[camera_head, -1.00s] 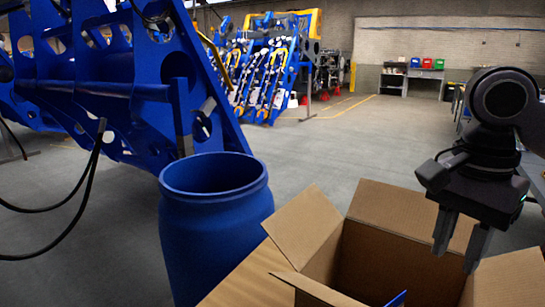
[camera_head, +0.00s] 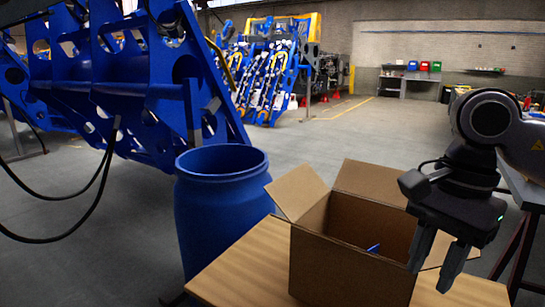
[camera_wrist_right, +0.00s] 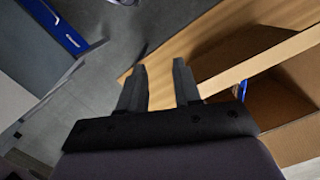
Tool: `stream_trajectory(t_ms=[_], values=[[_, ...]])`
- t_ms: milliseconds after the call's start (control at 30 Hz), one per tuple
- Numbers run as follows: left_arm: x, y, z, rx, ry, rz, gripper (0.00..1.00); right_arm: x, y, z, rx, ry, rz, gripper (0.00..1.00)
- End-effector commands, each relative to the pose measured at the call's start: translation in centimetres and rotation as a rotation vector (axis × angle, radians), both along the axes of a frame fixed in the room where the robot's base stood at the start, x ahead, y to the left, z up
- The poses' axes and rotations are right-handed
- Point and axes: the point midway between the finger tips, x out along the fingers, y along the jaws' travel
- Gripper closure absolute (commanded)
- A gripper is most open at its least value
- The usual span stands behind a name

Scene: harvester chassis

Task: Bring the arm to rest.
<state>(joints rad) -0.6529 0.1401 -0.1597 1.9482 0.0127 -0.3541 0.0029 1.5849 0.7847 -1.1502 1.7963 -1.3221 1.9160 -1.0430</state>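My right gripper (camera_head: 437,266) hangs at the right of the head view, in front of the right side of the open cardboard box (camera_head: 340,262). Its two fingers point down and stand apart, with nothing between them. The right wrist view also shows the gripper (camera_wrist_right: 160,80) open and empty, with the wooden table top (camera_wrist_right: 215,35) and floor beyond it. A small blue piece (camera_head: 374,249) shows inside the box; most of it is hidden. My left gripper is not in view.
A blue barrel (camera_head: 225,215) stands left of the wooden table (camera_head: 245,270). A big blue chassis frame (camera_head: 130,80) with hanging black cables fills the upper left. A grey workbench (camera_head: 525,190) stands at the right. The floor behind the box is clear.

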Motion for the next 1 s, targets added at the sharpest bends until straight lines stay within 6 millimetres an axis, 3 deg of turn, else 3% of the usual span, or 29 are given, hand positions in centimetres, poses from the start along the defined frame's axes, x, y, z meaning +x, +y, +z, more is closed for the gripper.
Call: stream_trajectory(t_ms=[100,267,400,533,767,1000], values=[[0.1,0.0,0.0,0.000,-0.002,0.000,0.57,-1.0,4.0,-2.4,0.163,0.099,-0.006,0.67],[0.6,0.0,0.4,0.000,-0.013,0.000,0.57,-3.1,9.6,-4.2,0.415,0.275,-0.054,0.67],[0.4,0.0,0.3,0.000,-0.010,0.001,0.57,-5.0,14.1,-4.5,0.654,0.479,-0.150,0.67],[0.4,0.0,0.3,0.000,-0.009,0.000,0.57,-6.1,17.3,-3.6,0.862,0.694,-0.273,0.67],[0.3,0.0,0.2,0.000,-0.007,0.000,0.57,-5.2,19.8,-1.8,1.181,1.122,-0.573,0.67],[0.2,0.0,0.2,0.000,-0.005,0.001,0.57,-1.1,18.6,-2.5,1.435,1.611,-0.983,0.67]])
